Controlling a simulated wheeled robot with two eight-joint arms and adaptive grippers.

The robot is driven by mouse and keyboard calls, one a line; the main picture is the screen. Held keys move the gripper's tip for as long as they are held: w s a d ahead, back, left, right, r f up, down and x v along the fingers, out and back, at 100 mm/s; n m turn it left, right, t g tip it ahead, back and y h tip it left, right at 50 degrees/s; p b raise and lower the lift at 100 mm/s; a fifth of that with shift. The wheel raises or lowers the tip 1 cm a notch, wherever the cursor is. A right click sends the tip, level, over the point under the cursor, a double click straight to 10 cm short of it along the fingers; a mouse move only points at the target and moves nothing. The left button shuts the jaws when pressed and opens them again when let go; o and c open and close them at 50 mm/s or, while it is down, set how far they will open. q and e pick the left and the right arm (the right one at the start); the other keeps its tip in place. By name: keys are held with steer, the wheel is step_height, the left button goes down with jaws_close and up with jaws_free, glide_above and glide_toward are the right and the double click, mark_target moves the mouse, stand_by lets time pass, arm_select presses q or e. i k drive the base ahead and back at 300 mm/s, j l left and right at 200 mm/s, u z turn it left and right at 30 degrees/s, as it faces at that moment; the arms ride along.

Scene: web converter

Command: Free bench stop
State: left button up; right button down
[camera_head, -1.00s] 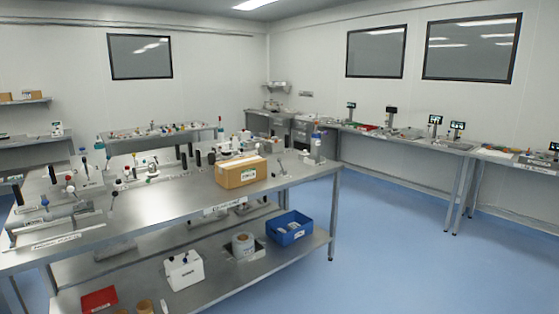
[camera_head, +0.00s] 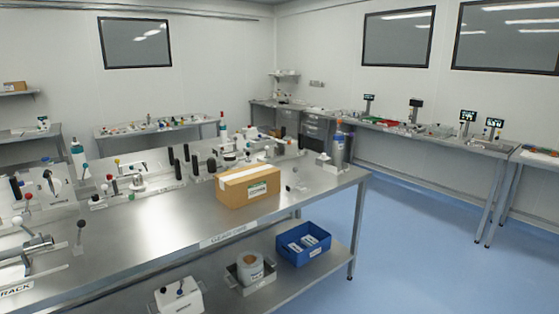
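A steel bench (camera_head: 150,238) fills the left and middle of the head view. Several lever and knob fixtures stand on its top, among them a ball-handled lever unit (camera_head: 45,185) at the left and a row with black upright grips (camera_head: 172,157). Which of them is the bench stop, I cannot tell. A clear cylinder unit (camera_head: 338,148) stands at the right end. Neither of my grippers is in view.
Other benches line the walls, with small screens (camera_head: 467,116) at the right. The blue floor (camera_head: 430,255) at the right is clear.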

mark_target(295, 170)
steer(key=i+j, duration=0.15)
steer(key=i, duration=0.7)
steer(key=i+j+u, duration=0.1)
steer(key=i, duration=0.75)
